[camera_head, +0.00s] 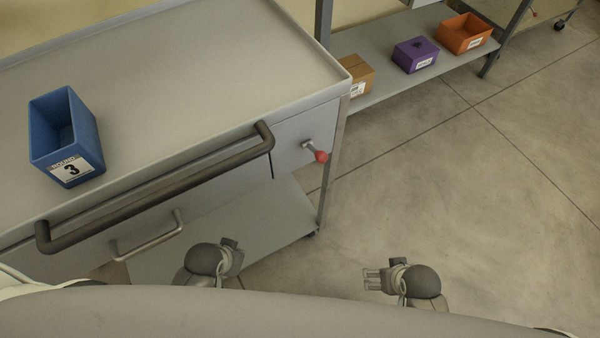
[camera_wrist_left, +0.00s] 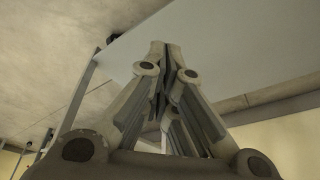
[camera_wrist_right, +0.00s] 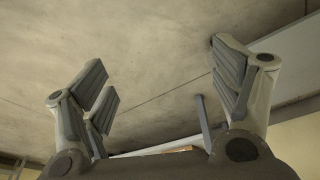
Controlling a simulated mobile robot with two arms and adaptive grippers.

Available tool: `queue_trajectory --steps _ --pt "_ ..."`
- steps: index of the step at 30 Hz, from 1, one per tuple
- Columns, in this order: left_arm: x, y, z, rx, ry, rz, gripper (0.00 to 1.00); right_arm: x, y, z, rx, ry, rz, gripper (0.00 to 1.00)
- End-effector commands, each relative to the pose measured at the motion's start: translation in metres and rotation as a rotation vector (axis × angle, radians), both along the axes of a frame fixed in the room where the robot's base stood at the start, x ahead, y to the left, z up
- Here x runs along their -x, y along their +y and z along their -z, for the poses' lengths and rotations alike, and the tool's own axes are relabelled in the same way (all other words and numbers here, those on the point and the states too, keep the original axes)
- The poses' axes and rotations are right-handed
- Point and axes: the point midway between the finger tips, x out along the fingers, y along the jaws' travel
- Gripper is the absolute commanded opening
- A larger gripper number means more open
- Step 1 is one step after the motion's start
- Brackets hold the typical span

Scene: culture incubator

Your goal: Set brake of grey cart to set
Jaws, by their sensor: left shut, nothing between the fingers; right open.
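The grey cart (camera_head: 240,60) fills the left of the head view, with a flat tray top and a lower shelf. Its brake lever with a red knob (camera_head: 320,156) sticks out from the panel near the cart's right corner. My left gripper (camera_head: 230,243) is low in front of the cart, below the dark handle and apart from the knob. In the left wrist view its fingers (camera_wrist_left: 162,50) are shut and empty. My right gripper (camera_head: 374,279) is over the floor, right of the cart and nearer than the knob. In the right wrist view its fingers (camera_wrist_right: 165,80) are spread and empty.
A dark push handle (camera_head: 160,188) runs along the cart's front, with a thin drawer handle (camera_head: 148,238) below. A blue bin (camera_head: 92,130) marked 3 stands on top. A shelf behind holds cardboard, purple (camera_head: 416,54) and orange (camera_head: 464,34) boxes. The floor at right is clear.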

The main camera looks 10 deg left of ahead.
Motion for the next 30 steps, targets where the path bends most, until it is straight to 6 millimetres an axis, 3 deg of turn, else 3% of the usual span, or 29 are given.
queue_trajectory --steps 2,8,15,24,30 --pt "-0.01 -0.005 -0.003 0.013 -0.044 0.009 0.0 -0.006 0.001 -0.003 -0.004 -0.029 0.001 0.84" --pt "-0.039 -0.03 -0.038 0.083 -0.213 0.062 0.0 -0.021 0.004 -0.037 -0.019 -0.123 0.0 0.84" --pt "-0.087 -0.099 -0.106 0.294 -0.577 0.183 0.0 -0.048 0.014 -0.085 -0.058 -0.317 -0.011 0.84" --pt "-0.104 -0.157 -0.17 0.55 -0.897 0.251 0.0 -0.078 0.024 -0.121 -0.098 -0.504 -0.023 0.84" --pt "-0.101 -0.177 -0.207 0.719 -1.072 0.258 0.0 -0.096 0.031 -0.143 -0.124 -0.619 -0.03 0.84"
